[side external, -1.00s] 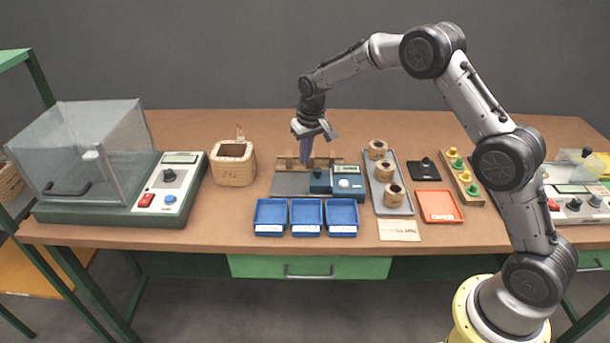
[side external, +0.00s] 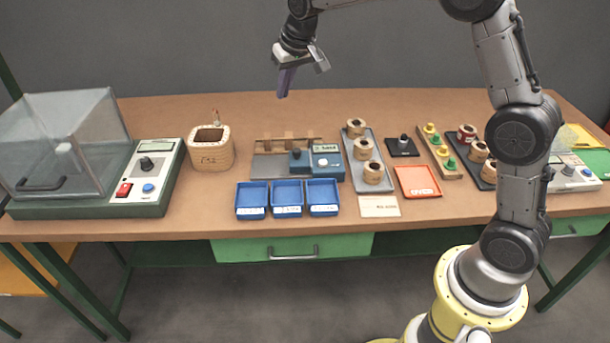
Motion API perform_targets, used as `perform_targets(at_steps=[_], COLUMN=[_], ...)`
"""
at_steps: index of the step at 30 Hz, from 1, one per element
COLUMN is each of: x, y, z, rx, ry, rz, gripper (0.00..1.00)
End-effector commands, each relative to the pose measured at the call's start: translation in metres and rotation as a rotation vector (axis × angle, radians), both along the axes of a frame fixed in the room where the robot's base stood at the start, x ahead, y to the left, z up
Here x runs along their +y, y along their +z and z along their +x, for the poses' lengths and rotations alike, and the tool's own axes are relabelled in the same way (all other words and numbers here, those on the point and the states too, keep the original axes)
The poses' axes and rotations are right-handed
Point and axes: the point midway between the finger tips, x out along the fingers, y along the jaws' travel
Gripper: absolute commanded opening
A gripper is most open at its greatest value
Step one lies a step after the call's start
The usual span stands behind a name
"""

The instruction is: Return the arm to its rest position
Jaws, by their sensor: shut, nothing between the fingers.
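My gripper (side external: 284,88) hangs from my arm at the top middle of the side external view. It is high above the back of the workbench, pointing down, with its fingers shut and nothing held. Below it on the brown bench top (side external: 300,110) stands a grey and blue measuring device (side external: 326,162) with a small display and a wooden rack behind. My gripper is well clear of it. The upper part of my arm runs out of the top of the picture.
A clear-lidded test box (side external: 65,145) stands at left, beside a wooden container (side external: 211,150). Blue trays (side external: 287,197) lie in front. Right are a grey tray (side external: 377,186) with coils, a red tray (side external: 418,181) and a wooden strip (side external: 436,152) with coloured pegs.

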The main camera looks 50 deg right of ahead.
Motion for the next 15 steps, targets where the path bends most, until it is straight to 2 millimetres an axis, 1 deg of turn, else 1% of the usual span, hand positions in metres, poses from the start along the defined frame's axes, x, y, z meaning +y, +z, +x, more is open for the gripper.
perform_targets(at_steps=[1, 2, 3, 5, 6, 8, 9, 10, 11, 12, 14, 15], x=[0.003, 0.005, 0.007, 0.01, 0.012, 0.015, 0.017, 0.018, 0.02, 0.021, 0.024, 0.025], y=[0.025, 0.036, 0.051, 0.069, 0.08, 0.094, 0.102, 0.106, 0.111, 0.115, 0.119, 0.12], z=[-0.016, -0.026, -0.039, -0.061, -0.076, -0.1, -0.116, -0.129, -0.142, -0.159, -0.185, -0.202], rx=[-0.032, -0.046, -0.065, -0.09, -0.105, -0.125, -0.139, -0.148, -0.156, -0.168, -0.182, -0.192], ry=[0.006, 0.01, 0.015, 0.023, 0.029, 0.039, 0.047, 0.052, 0.059, 0.067, 0.079, 0.088], rz=[-0.001, -0.002, -0.003, -0.004, -0.005, -0.008, -0.009, -0.01, -0.012, -0.014, -0.016, -0.018], gripper=[0.0, 0.0, 0.0, 0.0, 0.0, 0.0, 0.0, 0.0, 0.0, 0.0, 0.0, 0.0])
